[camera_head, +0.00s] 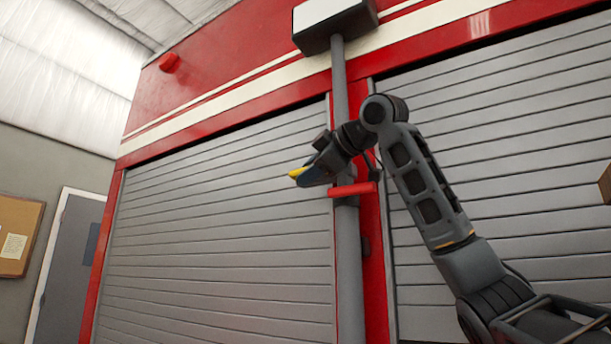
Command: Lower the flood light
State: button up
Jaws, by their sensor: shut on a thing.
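The flood light (333,22) is a dark box with a pale white face at the top of a grey pole (347,265), high against the truck's red upper side. A red handle (352,189) sticks out across the pole about midway down.
Grey roller shutters (220,230) of the red truck lie behind the pole on both sides. A red lamp (169,62) sits on the truck's upper left. A grey door (75,260) and a notice board (15,235) are on the far left wall.

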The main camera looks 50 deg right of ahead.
jog(key=v, duration=0.6)
jog(key=shift+b, duration=0.3)
jog(key=shift+s+a, duration=0.1)
